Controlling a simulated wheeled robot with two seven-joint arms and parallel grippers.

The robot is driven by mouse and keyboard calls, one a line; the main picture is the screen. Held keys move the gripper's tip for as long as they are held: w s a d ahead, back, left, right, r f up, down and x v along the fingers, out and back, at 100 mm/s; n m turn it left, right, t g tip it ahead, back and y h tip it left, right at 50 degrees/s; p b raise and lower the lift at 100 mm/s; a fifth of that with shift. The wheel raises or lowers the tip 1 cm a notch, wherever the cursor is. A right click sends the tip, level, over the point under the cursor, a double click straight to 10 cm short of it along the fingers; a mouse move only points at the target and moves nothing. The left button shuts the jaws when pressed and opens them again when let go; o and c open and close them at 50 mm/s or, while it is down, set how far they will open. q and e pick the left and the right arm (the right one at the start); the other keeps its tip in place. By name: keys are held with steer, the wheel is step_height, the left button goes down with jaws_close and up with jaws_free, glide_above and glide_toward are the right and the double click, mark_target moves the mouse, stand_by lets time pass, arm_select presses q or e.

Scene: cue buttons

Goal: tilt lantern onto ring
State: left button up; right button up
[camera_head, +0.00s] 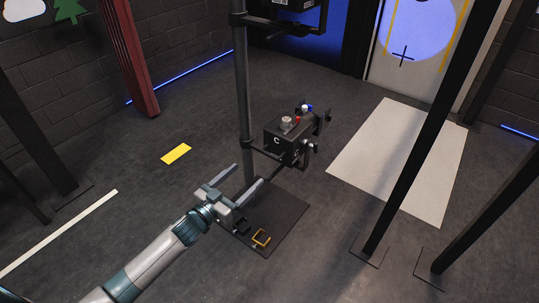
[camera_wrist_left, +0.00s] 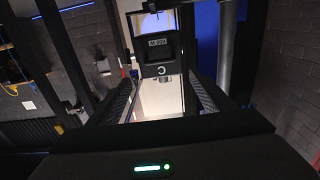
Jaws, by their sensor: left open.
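A black lantern (camera_head: 287,139) marked "C" is clamped low on an upright pole, with grey, red and blue knobs on it. In the left wrist view a dark box marked "C" (camera_wrist_left: 160,48) shows ahead, between the fingers. My left gripper (camera_head: 249,176) is open and empty, in front of the lantern and below it in the picture, apart from it. Its fingers also show in the left wrist view (camera_wrist_left: 161,84). A pale blue light disc (camera_head: 420,25) lies on the far panel, with a black cross low in it. I cannot make out a separate ring. My right gripper is not in view.
The pole (camera_head: 242,90) rises from a dark base plate (camera_head: 285,218), with a small yellow bracket (camera_head: 261,239) near its front. Another black unit (camera_head: 285,10) hangs higher on the pole. Dark posts (camera_head: 430,130) stand at the right. Floor at left is mostly clear.

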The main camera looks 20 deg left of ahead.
mark_target(270, 155)
arm_select(q)
steer(key=shift+b+x, duration=0.55)
steer(key=shift+x, duration=6.4)
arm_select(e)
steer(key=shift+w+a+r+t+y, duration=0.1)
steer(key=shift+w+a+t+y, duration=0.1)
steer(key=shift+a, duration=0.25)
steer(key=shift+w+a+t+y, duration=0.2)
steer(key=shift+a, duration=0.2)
arm_select(q)
steer(key=c, duration=1.3)
steer(key=shift+o, duration=0.2)
steer(key=shift+f, duration=0.2)
steer(key=f+b, duration=0.1)
steer(key=b, duration=0.2)
steer(key=shift+t, duration=0.3)
steer(key=shift+f+t+h+b, duration=0.3)
steer(key=shift+t+b, duration=0.1)
steer(key=shift+b, duration=0.8)
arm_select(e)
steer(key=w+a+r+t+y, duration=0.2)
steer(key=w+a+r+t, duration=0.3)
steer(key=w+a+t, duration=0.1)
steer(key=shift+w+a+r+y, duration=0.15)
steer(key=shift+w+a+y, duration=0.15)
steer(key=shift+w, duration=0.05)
